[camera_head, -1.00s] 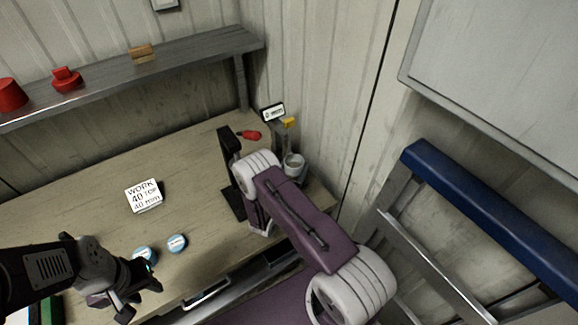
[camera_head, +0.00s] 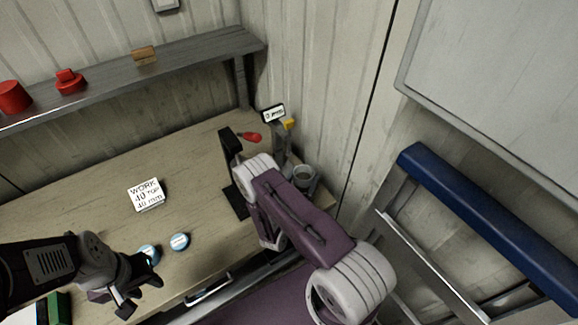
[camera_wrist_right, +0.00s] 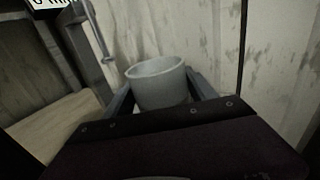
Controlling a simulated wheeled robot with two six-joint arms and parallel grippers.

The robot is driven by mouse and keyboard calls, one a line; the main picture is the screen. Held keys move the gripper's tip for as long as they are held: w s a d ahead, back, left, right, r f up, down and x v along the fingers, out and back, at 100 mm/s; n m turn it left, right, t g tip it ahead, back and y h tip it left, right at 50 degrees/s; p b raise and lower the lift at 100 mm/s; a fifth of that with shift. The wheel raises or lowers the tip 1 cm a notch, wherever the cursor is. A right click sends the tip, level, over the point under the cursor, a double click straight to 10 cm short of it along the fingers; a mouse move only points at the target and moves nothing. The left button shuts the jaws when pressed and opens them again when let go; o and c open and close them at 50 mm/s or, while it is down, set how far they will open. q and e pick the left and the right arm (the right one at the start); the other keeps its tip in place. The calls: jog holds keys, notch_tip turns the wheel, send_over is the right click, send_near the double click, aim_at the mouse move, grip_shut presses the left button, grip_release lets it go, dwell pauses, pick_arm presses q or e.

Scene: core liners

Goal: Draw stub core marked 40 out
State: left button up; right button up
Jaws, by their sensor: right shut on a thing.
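A grey hollow cylinder (camera_wrist_right: 158,84), open at the top, sits between the fingers of my right gripper (camera_wrist_right: 160,98) in the right wrist view. The gripper is shut on it. The cylinder also shows in the head view (camera_head: 305,175), at the right end of the bench beside a stand with a display (camera_head: 273,114). No marking on it can be read. My right fingers are mostly hidden by my arm in the head view. My left gripper (camera_head: 138,290) is open near the bench's front edge, close to two blue discs (camera_head: 179,241); one is partly hidden.
A white card (camera_head: 146,195) on the bench (camera_head: 85,220) reads "WORK 40 TOP 40 mm". A black upright stand (camera_head: 232,150) and a red object (camera_head: 250,137) are left of the display. A shelf (camera_head: 195,52) holds red pieces and a wooden block. A blue-topped frame (camera_head: 480,220) stands right.

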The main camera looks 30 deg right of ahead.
jog(key=shift+s+d+p, duration=0.2)
jog(key=shift+s+p, duration=0.6)
jog(key=shift+s, duration=2.15)
jog(key=shift+r, duration=0.15)
notch_tip(320, 180, up, 5)
jog(key=p, duration=0.4)
